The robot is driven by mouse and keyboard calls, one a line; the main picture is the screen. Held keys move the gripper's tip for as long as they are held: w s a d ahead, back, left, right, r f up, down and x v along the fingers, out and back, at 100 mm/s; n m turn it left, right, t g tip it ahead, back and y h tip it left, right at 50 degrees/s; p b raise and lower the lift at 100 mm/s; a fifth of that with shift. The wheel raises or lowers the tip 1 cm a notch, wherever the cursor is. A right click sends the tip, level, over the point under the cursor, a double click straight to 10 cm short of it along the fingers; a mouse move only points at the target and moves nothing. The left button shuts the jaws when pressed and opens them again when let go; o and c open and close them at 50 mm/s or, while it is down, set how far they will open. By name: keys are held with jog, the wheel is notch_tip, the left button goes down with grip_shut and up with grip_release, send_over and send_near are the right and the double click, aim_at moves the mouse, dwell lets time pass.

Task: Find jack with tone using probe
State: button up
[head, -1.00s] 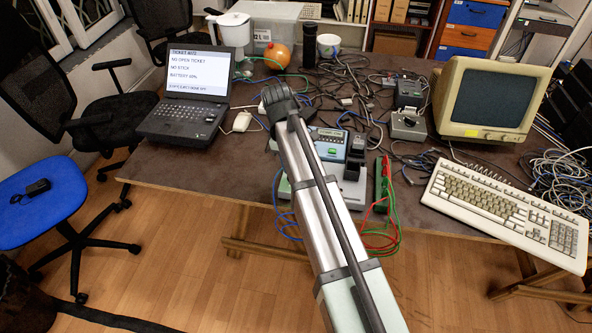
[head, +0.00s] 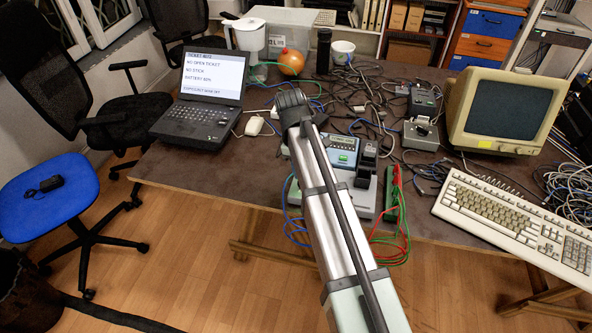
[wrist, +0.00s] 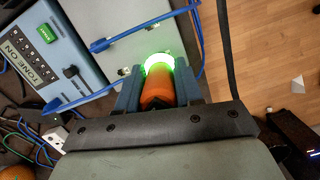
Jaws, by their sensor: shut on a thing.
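In the wrist view my gripper (wrist: 159,82) is shut on an orange probe (wrist: 158,97), whose tip glows bright green. The probe tip is over or beside a light grey panel (wrist: 105,18); whether it touches a jack I cannot tell. Blue cables (wrist: 135,28) run across this panel, with small jack-like openings near them. To the left is a blue tone unit (wrist: 45,60) marked "TONE ON", with a green switch and black knob. In the head view my arm hides the gripper and probe; a grey device with a blue-green face (head: 344,152) shows beside the arm.
A laptop (head: 205,115) stands at left; its screen reads "NO OPEN TICKET". A beige monitor (head: 500,108) and keyboard (head: 500,205) are at right. Tangled cables (head: 375,105) cover the table's middle. Red and green leads (head: 396,240) hang over the front edge.

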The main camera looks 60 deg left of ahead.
dwell(0.4)
jog(key=n, duration=0.4)
jog(key=shift+y, duration=0.3)
jog(key=n+t, duration=0.1)
jog(key=n, duration=0.3)
dwell(2.0)
jog(key=m, duration=0.5)
jog(key=shift+m+g, duration=0.3)
jog(key=shift+g, duration=0.1)
jog(key=m, duration=0.6)
jog(key=shift+g+h, duration=0.4)
jog(key=m, duration=0.4)
jog(key=shift+m+g, duration=0.3)
dwell(0.8)
